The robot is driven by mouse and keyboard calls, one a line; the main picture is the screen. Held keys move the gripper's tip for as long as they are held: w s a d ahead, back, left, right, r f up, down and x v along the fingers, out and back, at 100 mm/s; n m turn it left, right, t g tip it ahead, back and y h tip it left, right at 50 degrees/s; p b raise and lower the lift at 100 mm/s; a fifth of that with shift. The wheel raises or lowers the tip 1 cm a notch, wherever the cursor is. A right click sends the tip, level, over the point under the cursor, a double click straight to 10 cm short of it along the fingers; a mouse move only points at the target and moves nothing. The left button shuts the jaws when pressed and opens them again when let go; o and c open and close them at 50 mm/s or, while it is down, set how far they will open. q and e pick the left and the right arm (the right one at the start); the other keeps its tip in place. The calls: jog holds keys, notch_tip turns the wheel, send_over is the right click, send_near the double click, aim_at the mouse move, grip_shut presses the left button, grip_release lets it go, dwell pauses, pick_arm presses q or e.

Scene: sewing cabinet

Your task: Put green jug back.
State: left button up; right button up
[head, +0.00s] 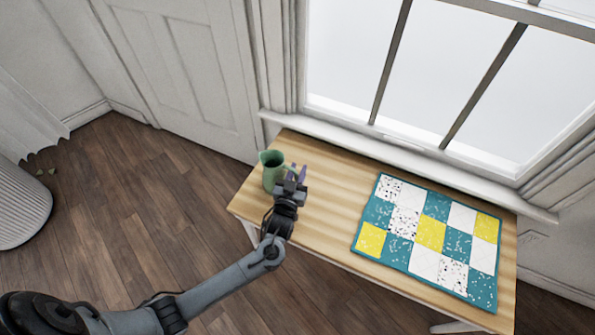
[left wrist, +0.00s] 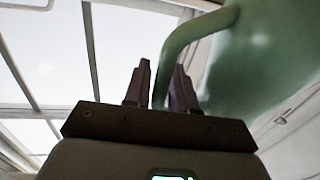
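The green jug (head: 271,172) is upright at the left end of the wooden table, near its back edge. I cannot tell whether its base touches the tabletop. My left gripper (head: 297,171) is at the right side of the jug. In the left wrist view, the jug's green body (left wrist: 265,60) fills the upper right, and its curved handle runs down between the two purple fingers of the left gripper (left wrist: 162,75). My right gripper is out of view.
The wooden table (head: 330,180) stands below the window. A teal, white and yellow patchwork cloth (head: 430,235) lies flat on its right half. The tabletop between jug and cloth is clear. A pale ribbed round object (head: 22,208) stands on the floor at far left.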

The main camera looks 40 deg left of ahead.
pick_arm(q)
jog(key=shift+o, duration=1.3)
jog(key=shift+r, duration=0.15)
jog(key=shift+s+r, duration=0.1)
jog(key=shift+r, duration=0.05)
jog(key=shift+s+d+p, duration=0.15)
jog(key=shift+s+p, duration=0.15)
jog(key=shift+p, duration=0.1)
jog(key=s+d+m+g+h+p, duration=0.1)
jog(key=s+d+g+h+p, duration=0.2)
jog(key=s, duration=0.6)
jog(key=s+d+m+g+h+p, duration=0.1)
jog(key=s+d+m+g+h, duration=0.3)
jog(key=s, duration=0.6)
jog(key=s+r+g, duration=0.2)
jog(key=s+g, duration=0.1)
jog(key=s, duration=0.2)
jog(key=s+r+m+g+y, duration=0.1)
jog(key=s+r+g, duration=0.1)
jog(key=s, duration=0.4)
jog(key=shift+d+r+g, duration=0.25)
jog(key=shift+d+g, duration=0.2)
jog(key=shift+g, duration=0.25)
